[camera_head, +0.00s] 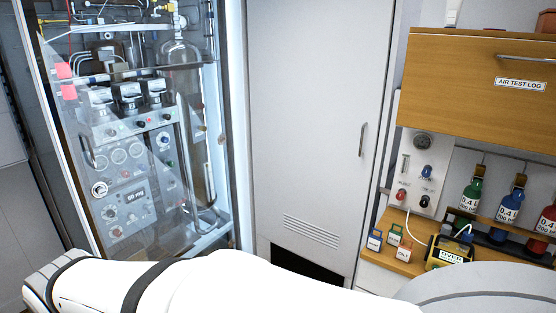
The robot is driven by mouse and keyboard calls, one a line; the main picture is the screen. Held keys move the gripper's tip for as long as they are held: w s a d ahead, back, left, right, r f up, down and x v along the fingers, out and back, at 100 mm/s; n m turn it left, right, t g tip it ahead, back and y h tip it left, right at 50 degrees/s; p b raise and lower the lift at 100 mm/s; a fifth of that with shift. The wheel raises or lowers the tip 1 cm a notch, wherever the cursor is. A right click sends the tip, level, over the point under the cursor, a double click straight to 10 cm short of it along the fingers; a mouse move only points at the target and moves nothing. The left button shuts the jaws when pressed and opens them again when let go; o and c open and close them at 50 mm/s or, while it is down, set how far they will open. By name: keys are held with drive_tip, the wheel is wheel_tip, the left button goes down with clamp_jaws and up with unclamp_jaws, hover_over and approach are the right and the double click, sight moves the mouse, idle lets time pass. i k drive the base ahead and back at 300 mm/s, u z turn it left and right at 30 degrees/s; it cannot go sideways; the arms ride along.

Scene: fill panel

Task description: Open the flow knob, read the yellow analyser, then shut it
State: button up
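The yellow analyser (448,251) sits on the wooden shelf at the lower right. Its display seems to read "OVER". A white tube runs from it towards the pale fill panel (416,157) behind. The panel carries a blue knob (427,171), a red knob (401,195) and a black knob (425,201). Their labels are too small to read surely, so I cannot tell which is the flow knob or how far any is turned. A narrow flow tube (405,166) and a round dark fitting (422,141) are also on the panel. My gripper is out of view.
My white arm crosses the bottom. Small tagged blocks (375,240) stand left of the analyser. Green (471,194), blue (510,206) and red (545,219) bottles stand to the right, below a wooden cabinet (450,75). A glazed equipment cabinet (130,140) is left.

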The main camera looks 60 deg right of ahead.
sight(426, 172)
drive_tip(key=z, duration=3.3)
drive_tip(key=i, duration=1)
